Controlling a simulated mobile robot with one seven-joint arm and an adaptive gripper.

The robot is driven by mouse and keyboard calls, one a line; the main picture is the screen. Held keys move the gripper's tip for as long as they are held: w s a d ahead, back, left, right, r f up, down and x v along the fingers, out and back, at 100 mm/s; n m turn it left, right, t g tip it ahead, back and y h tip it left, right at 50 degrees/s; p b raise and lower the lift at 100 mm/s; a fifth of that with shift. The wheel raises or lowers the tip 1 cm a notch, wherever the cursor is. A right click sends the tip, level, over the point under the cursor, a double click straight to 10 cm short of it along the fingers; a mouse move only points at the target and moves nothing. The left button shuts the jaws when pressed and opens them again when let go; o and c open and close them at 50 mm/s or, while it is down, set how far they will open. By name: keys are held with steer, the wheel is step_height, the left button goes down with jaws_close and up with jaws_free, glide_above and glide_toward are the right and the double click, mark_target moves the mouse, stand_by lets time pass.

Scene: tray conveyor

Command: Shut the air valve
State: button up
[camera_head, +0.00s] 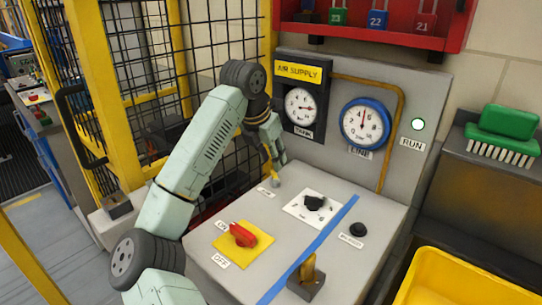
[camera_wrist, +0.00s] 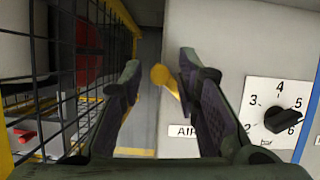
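The air valve shows as a small yellow handle (camera_head: 267,161) at the panel's back left edge, near a label reading AIR. In the wrist view its rounded yellow end (camera_wrist: 160,76) lies between the two fingers, and part of it is hidden behind the right finger. My gripper (camera_head: 273,150) is pointed down at the valve from above. In the wrist view my gripper (camera_wrist: 158,82) is open, with a clear gap between the fingers. I cannot tell whether either finger touches the handle.
The panel also bears a red switch (camera_head: 243,235) on a yellow plate, a black dial (camera_head: 314,202), a black button (camera_head: 358,229) and another yellow lever (camera_head: 308,268). Two gauges stand behind. A wire fence (camera_head: 225,40) is close on the left.

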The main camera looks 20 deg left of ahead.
jaws_close()
stand_by(0.4)
steer(key=shift+s+a+n+y+b, duration=0.35)
steer(key=shift+s+n+y+b, duration=0.2)
steer(key=shift+n+b, duration=0.85)
steer(key=shift+s+a+n+y+b, duration=0.4)
steer(key=shift+n+y+b, duration=0.1)
steer(key=shift+n+b, duration=0.9)
steer(key=shift+s+a+n+y+b, duration=0.3)
steer(key=shift+s+n+y+b, duration=0.25)
steer(key=shift+n+b, duration=0.85)
steer(key=shift+o, duration=1)
jaws_free()
